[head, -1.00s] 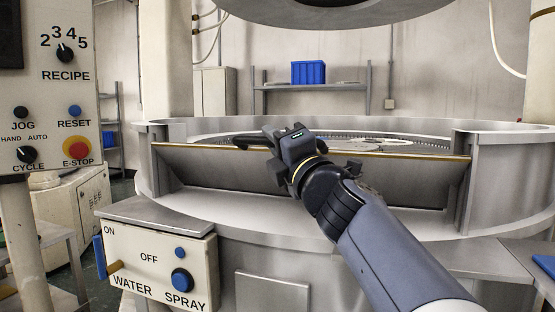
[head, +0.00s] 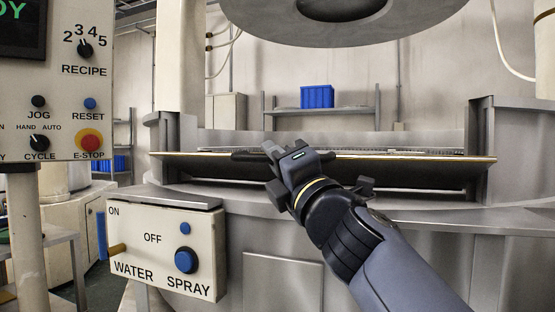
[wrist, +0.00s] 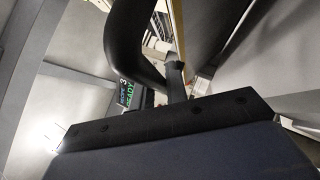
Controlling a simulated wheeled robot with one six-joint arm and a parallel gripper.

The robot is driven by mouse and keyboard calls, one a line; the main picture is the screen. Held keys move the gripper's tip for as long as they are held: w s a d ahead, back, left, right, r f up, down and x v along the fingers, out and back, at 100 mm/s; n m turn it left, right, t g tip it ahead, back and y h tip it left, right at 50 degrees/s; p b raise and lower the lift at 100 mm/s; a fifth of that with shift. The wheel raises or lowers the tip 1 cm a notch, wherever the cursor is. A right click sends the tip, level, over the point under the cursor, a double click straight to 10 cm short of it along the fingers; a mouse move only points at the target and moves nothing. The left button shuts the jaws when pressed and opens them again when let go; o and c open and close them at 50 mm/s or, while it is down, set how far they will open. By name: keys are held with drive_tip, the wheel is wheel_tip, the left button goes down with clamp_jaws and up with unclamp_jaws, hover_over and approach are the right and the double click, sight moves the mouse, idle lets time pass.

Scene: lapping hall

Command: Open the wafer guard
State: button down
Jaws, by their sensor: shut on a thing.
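The wafer guard (head: 410,170) is a wide metal panel with a brass-coloured edge across the front opening of the round machine. It leans outward, nearly flat, and I see mostly its front edge and shaded underside. A black bar handle (head: 250,156) is along its edge, left of the middle. My gripper (head: 281,155) is at this handle and shut on it; the fingers partly hide the grip. In the wrist view the curved black handle (wrist: 140,45) runs down close to the gripper.
The control panel (head: 60,85) stands at the left. The water and spray box (head: 165,250) is below the guard at front left. A large round plate (head: 420,25) hangs above the machine. A shelf with a blue bin (head: 317,96) is behind.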

drive_tip(key=shift+s+f+b, duration=0.1)
drive_tip(key=shift+f+b, duration=0.25)
drive_tip(key=shift+f, duration=0.35)
